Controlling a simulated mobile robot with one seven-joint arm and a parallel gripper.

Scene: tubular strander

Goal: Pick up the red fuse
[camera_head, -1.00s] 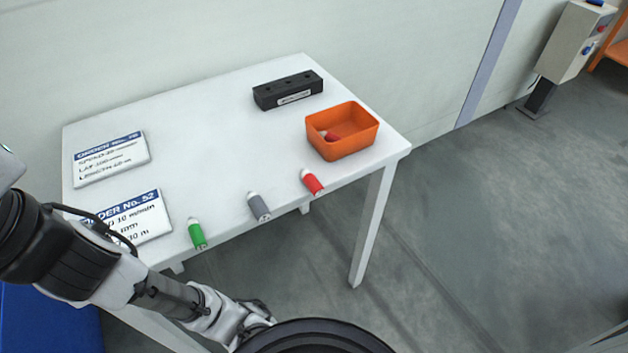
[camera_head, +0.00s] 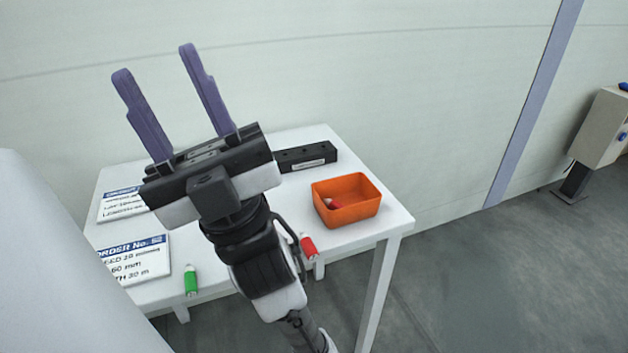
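A red fuse (camera_head: 308,245) with a white end lies near the front edge of the white table (camera_head: 379,223), just right of my arm. Another red and white piece (camera_head: 332,204) lies inside the orange bin (camera_head: 352,214). My gripper (camera_head: 155,61) is raised in front of the table, its two purple fingers pointing up and spread apart with nothing between them. It is up and left of the red fuse on the table, well apart from it. My arm hides the middle of the table.
A green fuse (camera_head: 191,281) lies at the table's front left. Two order cards (camera_head: 135,262) lie on the left side. A black block with holes (camera_head: 306,157) stands at the back. Floor to the right of the table is clear; a grey control box (camera_head: 604,128) stands beyond.

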